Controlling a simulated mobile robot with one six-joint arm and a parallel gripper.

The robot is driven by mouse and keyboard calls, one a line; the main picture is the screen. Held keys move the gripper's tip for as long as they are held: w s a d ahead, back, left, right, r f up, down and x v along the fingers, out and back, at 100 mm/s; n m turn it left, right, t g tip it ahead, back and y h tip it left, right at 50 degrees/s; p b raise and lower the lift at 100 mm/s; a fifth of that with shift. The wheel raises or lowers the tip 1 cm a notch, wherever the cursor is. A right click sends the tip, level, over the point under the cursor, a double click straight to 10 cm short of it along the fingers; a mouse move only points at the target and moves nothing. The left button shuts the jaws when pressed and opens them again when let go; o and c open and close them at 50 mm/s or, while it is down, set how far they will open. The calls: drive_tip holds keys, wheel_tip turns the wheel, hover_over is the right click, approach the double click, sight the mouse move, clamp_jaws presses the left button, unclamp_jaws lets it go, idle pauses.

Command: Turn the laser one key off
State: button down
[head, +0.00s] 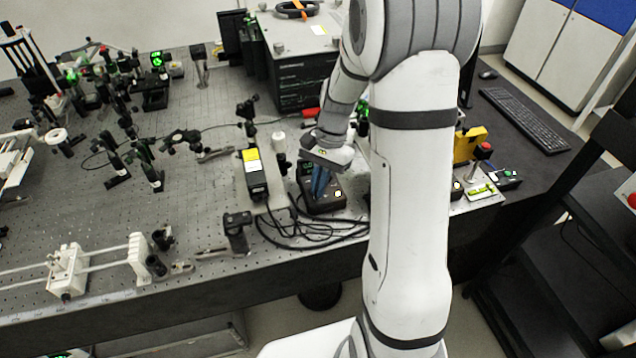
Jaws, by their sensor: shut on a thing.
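My gripper (320,182) reaches down over a small black controller box (327,204) near the front edge of the optical bench. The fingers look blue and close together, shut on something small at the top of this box. The key itself is hidden behind the fingers, so I cannot tell which way it is turned. A round pale lit spot shows on the box's right side, and a green display shows partly behind the fingers. A black laser-like module with a yellow label (252,172) stands just left of the box.
Black cables (300,236) loop in front of the box. A large black instrument (295,75) stands behind. Several optics mounts crowd the left of the bench (200,275). Another small box with a red button (484,147) stands to the right, beyond my arm, near a keyboard (525,117).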

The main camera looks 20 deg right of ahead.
drive_tip(key=n, duration=0.2)
drive_tip(key=n+h, duration=0.1)
drive_tip(key=n, duration=0.1)
drive_tip(key=shift+w+a+n+g+h, duration=0.2)
drive_tip(key=shift+n+g+h, duration=0.1)
drive_tip(key=shift+g, duration=0.1)
drive_tip(key=n+h, duration=0.1)
drive_tip(key=n, duration=0.3)
drive_tip(key=shift+w+a+r+n+h, duration=0.1)
drive_tip(key=shift+n+h, duration=0.2)
drive_tip(key=shift+h, duration=0.1)
drive_tip(key=c, duration=1.6)
unclamp_jaws()
drive_tip(key=b+v, duration=0.1)
drive_tip(key=v, duration=0.6)
drive_tip(key=shift+w+r, duration=0.2)
drive_tip(key=shift+r, duration=0.05)
